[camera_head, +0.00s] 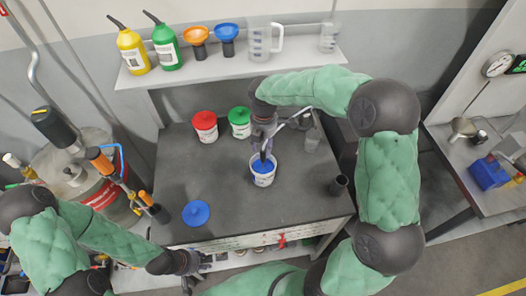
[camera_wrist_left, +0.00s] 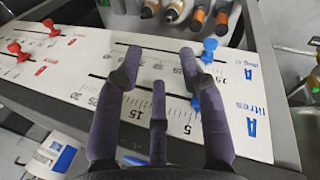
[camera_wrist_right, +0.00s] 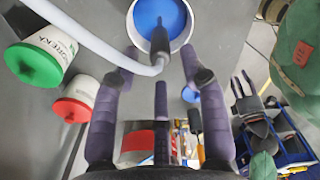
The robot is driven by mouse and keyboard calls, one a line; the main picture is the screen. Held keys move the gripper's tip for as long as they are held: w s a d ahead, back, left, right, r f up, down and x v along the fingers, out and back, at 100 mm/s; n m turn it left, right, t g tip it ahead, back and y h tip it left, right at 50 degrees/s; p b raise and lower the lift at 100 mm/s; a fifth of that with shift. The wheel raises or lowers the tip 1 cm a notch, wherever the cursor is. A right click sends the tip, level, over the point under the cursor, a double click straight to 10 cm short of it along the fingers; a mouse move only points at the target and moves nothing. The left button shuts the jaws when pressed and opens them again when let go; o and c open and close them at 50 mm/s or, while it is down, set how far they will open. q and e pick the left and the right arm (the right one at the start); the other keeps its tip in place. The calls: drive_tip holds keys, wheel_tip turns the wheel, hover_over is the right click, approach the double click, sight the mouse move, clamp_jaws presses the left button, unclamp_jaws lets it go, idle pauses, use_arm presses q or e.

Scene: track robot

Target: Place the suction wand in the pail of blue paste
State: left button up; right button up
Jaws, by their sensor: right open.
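The white pail of blue paste (camera_head: 263,180) stands open on the grey table; its blue paste also shows at the top of the right wrist view (camera_wrist_right: 150,14). The suction wand (camera_head: 290,121) is a pale bent tube with a dark end, which overlaps the paste inside the rim. In the right wrist view the wand (camera_wrist_right: 90,40) crosses the pail; I cannot tell how deep the end reaches. My right gripper (camera_wrist_right: 160,68) is open beside the wand, its fingers apart from it. My left gripper (camera_wrist_left: 172,62) is open and empty over the slider panel at the table's front.
A blue lid (camera_head: 196,213) lies at front left on the table. A red-lidded pail (camera_head: 205,128) and a green-lidded pail (camera_head: 239,122) stand at the back. A dark cup (camera_head: 339,185) is at right. The shelf (camera_head: 220,68) holds bottles, funnels and jugs.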

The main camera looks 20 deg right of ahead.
drive_tip(key=shift+r, duration=2.05)
drive_tip(key=shift+f, duration=0.1)
